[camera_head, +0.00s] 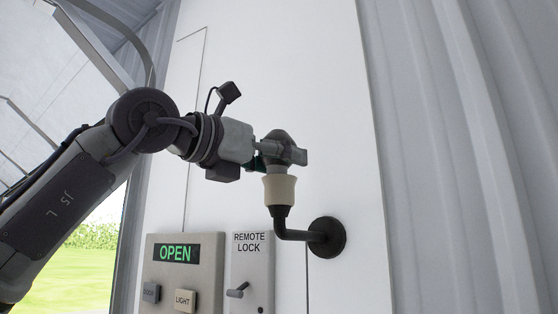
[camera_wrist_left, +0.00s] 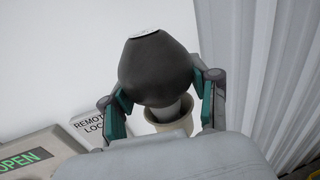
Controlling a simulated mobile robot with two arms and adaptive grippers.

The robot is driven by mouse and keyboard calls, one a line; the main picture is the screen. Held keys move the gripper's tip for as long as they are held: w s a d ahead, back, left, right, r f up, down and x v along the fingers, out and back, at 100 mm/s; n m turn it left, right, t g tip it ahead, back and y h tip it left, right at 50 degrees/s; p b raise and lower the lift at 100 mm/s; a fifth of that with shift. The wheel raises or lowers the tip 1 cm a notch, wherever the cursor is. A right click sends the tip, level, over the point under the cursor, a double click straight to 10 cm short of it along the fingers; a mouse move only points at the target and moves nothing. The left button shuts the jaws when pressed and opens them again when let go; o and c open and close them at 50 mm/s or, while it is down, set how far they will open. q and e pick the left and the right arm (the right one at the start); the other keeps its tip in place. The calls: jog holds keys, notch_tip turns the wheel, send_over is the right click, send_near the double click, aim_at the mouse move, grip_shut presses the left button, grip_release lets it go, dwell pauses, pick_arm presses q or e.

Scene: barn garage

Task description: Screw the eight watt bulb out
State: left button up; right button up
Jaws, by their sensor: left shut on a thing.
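The bulb (camera_wrist_left: 155,68) is dark grey and rounded, with a pale label on its top. In the head view the bulb (camera_head: 278,140) stands upright above a cream socket (camera_head: 280,190), mostly hidden by my gripper. My left gripper (camera_head: 282,154) comes in from the left and is shut on the bulb. In the left wrist view its green-padded fingers press the bulb from both sides. The bulb's pale neck goes down into the socket (camera_wrist_left: 172,122); whether its thread still grips cannot be seen. My right gripper is in neither view.
The socket sits on a bent black pipe (camera_head: 297,235) with a round wall flange (camera_head: 327,237). Below left are a panel reading OPEN (camera_head: 184,270) with two buttons, and a REMOTE LOCK switch plate (camera_head: 251,273). Corrugated wall (camera_head: 465,150) stands at the right.

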pick_arm(q)
jog(key=shift+f+t+y+b, duration=0.15)
jog(key=shift+t+y+b, duration=0.15)
jog(key=shift+t+b, duration=0.15)
jog(key=shift+s+d+n+t+y+b, duration=0.1)
jog(key=shift+n+t+y+b, duration=0.75)
jog(key=shift+n+y, duration=0.25)
jog(key=n+t+y+b, duration=0.1)
jog(key=n+y, duration=0.1)
jog(key=shift+t+y, duration=0.3)
jog(key=shift+y, duration=0.1)
jog(key=shift+n+t+y+b, duration=0.35)
jog(key=shift+n+y, duration=0.35)
jog(key=shift+y, duration=0.6)
